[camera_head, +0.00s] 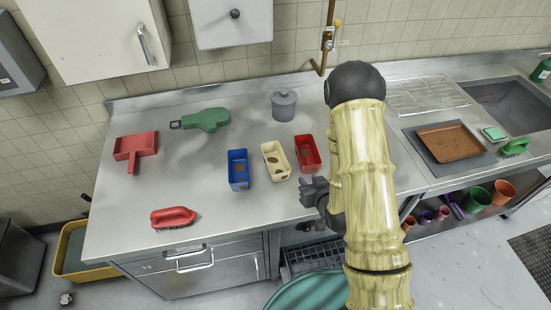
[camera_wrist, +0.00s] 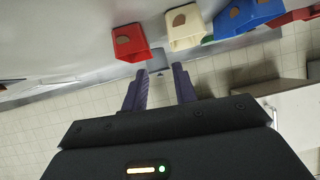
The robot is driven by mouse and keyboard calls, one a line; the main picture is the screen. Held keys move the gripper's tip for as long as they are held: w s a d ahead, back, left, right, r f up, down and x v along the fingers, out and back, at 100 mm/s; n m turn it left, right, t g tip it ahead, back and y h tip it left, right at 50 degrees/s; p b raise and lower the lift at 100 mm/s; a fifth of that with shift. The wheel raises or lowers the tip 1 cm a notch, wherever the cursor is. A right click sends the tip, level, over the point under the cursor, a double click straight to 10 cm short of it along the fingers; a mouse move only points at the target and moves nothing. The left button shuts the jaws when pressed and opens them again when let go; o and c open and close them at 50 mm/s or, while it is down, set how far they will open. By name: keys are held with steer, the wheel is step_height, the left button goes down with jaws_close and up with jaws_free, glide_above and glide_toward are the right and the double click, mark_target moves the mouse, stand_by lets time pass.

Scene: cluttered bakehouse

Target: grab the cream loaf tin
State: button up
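The cream loaf tin (camera_head: 276,161) stands on the steel worktop between a blue tin (camera_head: 238,171) and a red tin (camera_head: 307,154). In the wrist view the cream tin (camera_wrist: 186,43) is at the top, ahead of my fingers, with the red tin (camera_wrist: 131,44) to its left and the blue tin (camera_wrist: 240,20) to its right. My gripper (camera_head: 314,192) is near the worktop's front edge, to the right of the cream tin and apart from it. In the wrist view my gripper (camera_wrist: 160,69) has its two purple fingers spread with nothing between them.
A grey lidded pot (camera_head: 284,105) stands behind the tins. A green item (camera_head: 206,120), a red dustpan (camera_head: 136,150) and a red brush (camera_head: 174,217) lie to the left. A brown tray (camera_head: 450,142) is at the right. The worktop in front of the tins is clear.

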steer(key=shift+s+a+r+t+y+p, duration=0.2)
steer(key=shift+s+a+t+y+p, duration=0.15)
steer(key=shift+a+t+y, duration=0.25)
steer(key=b+x, duration=0.4)
steer(key=b, duration=0.2)
steer(key=shift+s+d+f, duration=0.1)
steer(key=shift+f, duration=0.05)
steer(key=shift+b, duration=1)
steer(key=b, duration=0.2)
steer(key=w+b, duration=0.1)
steer(key=b, duration=0.2)
steer(key=shift+a+f, duration=0.2)
steer(key=shift+a, duration=0.05)
